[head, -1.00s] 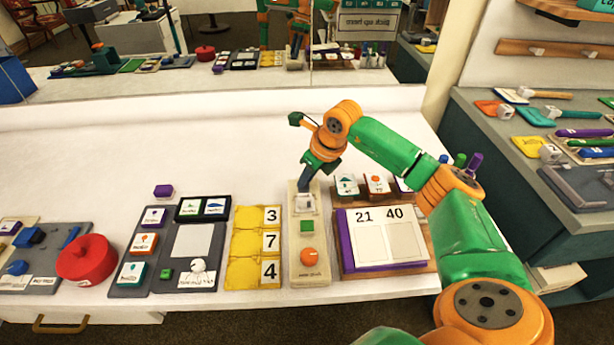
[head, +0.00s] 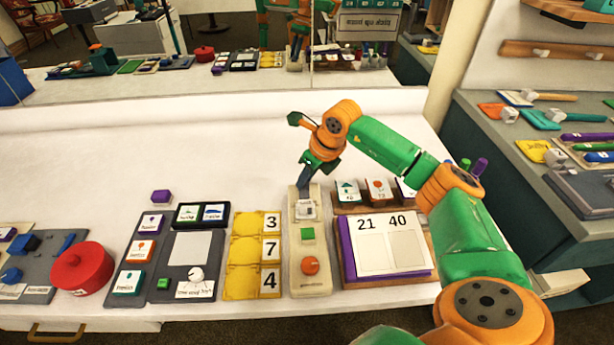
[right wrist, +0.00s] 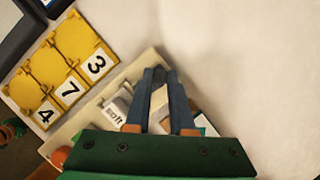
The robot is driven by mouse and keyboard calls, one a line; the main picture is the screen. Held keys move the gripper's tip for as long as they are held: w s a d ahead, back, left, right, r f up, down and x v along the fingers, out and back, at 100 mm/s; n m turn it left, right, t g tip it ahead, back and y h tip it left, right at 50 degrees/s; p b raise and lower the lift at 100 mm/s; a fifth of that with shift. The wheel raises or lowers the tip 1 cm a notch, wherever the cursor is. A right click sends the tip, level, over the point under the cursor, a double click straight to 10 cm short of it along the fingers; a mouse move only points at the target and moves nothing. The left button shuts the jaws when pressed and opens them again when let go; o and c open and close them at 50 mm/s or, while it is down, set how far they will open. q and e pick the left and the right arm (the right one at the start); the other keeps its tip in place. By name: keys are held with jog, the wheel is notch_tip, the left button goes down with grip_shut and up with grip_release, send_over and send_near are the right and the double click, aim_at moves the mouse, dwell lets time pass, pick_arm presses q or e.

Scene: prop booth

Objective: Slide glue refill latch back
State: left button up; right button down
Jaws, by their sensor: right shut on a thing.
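My right gripper (head: 304,190) points down at the far end of this board, just beyond the block. In the right wrist view its fingertips (right wrist: 158,74) are close together. They are shut on a small part, seemingly the latch, which the fingers mostly hide. My left gripper is not in view.
Yellow number tiles (head: 252,251) lie left of the board. A wooden stand with a 21/40 card (head: 388,243) lies close on the right. A red lidded pot (head: 81,269) is farther left. The table behind the board is clear up to the mirror.

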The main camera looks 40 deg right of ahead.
aim_at(316, 195)
jog(key=shift+r, duration=0.1)
jog(key=c, duration=1.1)
grip_release()
jog(key=o, duration=0.3)
jog(key=shift+d, duration=0.15)
jog(key=shift+o, duration=0.2)
jog(key=v, duration=0.7)
jog(key=shift+b, duration=0.35)
